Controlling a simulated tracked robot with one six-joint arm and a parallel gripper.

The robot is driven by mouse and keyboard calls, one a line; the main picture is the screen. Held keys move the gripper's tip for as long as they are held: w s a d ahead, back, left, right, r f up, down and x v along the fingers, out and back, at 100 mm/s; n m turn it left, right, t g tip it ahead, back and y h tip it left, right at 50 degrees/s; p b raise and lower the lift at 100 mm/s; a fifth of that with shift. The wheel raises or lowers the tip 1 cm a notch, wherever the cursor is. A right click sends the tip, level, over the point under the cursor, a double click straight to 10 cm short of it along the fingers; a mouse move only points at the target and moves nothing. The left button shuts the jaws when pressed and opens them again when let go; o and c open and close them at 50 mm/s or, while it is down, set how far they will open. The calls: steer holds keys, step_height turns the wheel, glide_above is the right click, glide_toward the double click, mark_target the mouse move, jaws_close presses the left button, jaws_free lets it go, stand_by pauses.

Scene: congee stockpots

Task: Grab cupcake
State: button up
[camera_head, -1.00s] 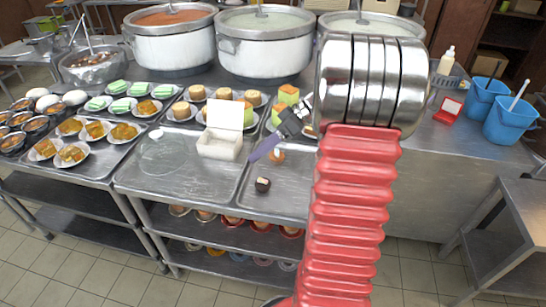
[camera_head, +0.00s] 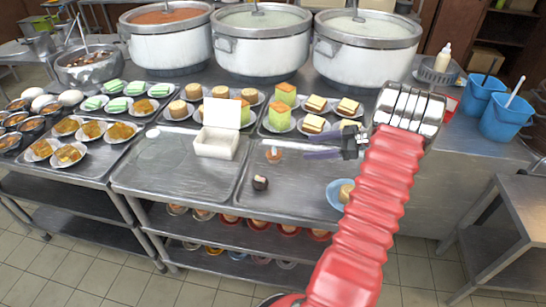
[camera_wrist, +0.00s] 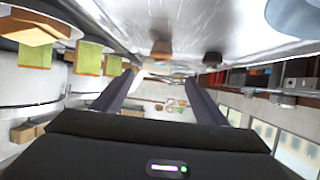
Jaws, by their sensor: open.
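A small orange-brown cupcake (camera_head: 273,155) sits on the steel tray (camera_head: 225,178) right of the middle. A dark cupcake with a pale top (camera_head: 260,184) stands just in front of it. My gripper (camera_head: 308,147) is open and empty, its purple fingers pointing left, a short way right of the orange-brown cupcake. In the wrist view, the open fingers (camera_wrist: 165,78) show apart, with a brown cupcake (camera_wrist: 161,50) near the tray surface beyond them. A smaller dark shape near it is too blurred to name.
A white open box (camera_head: 216,145) stands left of the cupcakes. Plated green-and-orange cakes (camera_head: 281,103) and large pots (camera_head: 262,50) stand behind. The tray's front left is bare.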

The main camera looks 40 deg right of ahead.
steer(key=shift+w, duration=0.1)
glide_toward(277, 151)
steer(key=shift+x, duration=2.05)
steer(key=shift+w+f, duration=0.1)
steer(key=shift+f, duration=0.05)
steer(key=shift+x, duration=2.45)
steer(key=shift+c, duration=0.3)
steer(key=c, duration=1)
step_height(277, 151, up, 10)
